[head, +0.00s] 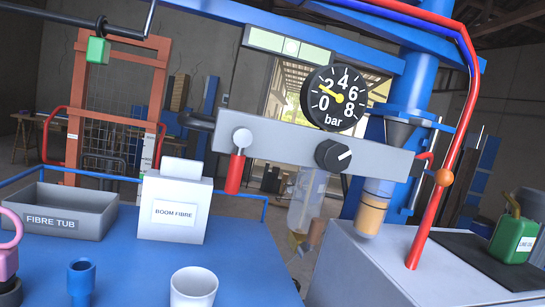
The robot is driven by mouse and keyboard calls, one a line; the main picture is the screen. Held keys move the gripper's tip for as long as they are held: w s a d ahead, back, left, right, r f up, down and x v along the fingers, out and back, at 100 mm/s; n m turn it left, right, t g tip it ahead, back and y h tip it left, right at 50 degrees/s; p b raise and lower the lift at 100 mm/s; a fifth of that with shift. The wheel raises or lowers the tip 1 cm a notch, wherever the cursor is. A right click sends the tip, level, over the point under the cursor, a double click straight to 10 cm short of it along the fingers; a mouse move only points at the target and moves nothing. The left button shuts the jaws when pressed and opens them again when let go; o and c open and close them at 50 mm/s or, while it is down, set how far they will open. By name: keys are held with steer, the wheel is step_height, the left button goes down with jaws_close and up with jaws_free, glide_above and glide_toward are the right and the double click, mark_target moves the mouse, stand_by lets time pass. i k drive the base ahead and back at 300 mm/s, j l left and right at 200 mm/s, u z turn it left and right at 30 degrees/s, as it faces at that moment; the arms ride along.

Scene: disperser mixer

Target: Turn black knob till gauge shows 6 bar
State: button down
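The black knob (333,155) sits on the front of a grey panel bar (285,142). Its white mark points to the right and slightly up. The round black gauge (333,98) stands above the knob, on top of the bar, with the numbers 0 to 8 and the word "bar". Its yellow needle points to the upper left, close to the 2 and seemingly a little below it. My gripper does not show in this view, and nothing covers the knob or gauge.
A red-handled lever (236,165) hangs left of the knob. Red pipe (450,150) and an orange ball (444,177) stand at right.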

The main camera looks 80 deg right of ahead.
mark_target(335, 157)
steer(key=z, duration=0.4)
steer(key=k+z, duration=0.1)
steer(key=z, duration=0.3)
steer(key=l+z, duration=0.1)
steer(key=z, duration=0.3)
steer(key=k+z, duration=0.1)
steer(key=z, duration=0.3)
